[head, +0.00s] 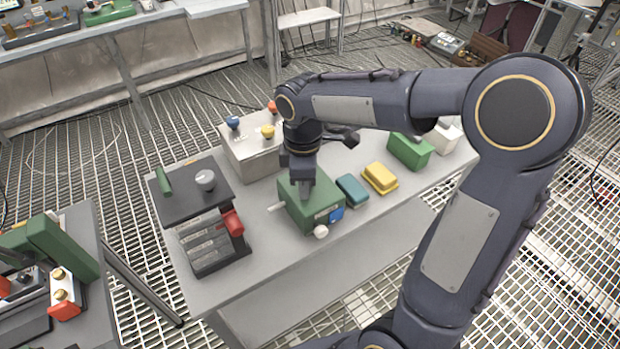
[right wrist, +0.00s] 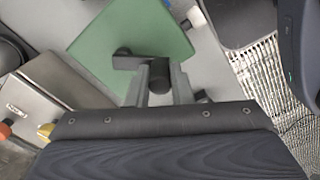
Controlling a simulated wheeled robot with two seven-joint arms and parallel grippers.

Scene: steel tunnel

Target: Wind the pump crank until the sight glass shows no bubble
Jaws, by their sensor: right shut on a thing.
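The pump is a green box (head: 318,212) on the grey table, with a light-coloured rod out of its left side and a white round part at its front lower edge. In the right wrist view its green top (right wrist: 145,30) carries a short dark crank (right wrist: 128,62) with a dark knob. My right gripper (head: 307,190) reaches down over the box; in the right wrist view its fingers (right wrist: 161,82) are shut on the crank's knob. A small blue patch (head: 337,214) shows on the front face, possibly the sight glass; I cannot make out any bubble. My left gripper is out of view.
A grey box (head: 252,155) with coloured knobs stands behind left of the pump. A dark stand (head: 205,225) with a red handle is at left. Teal (head: 352,189) and yellow (head: 380,178) blocks and a green box (head: 410,150) lie to the right. The table's front is clear.

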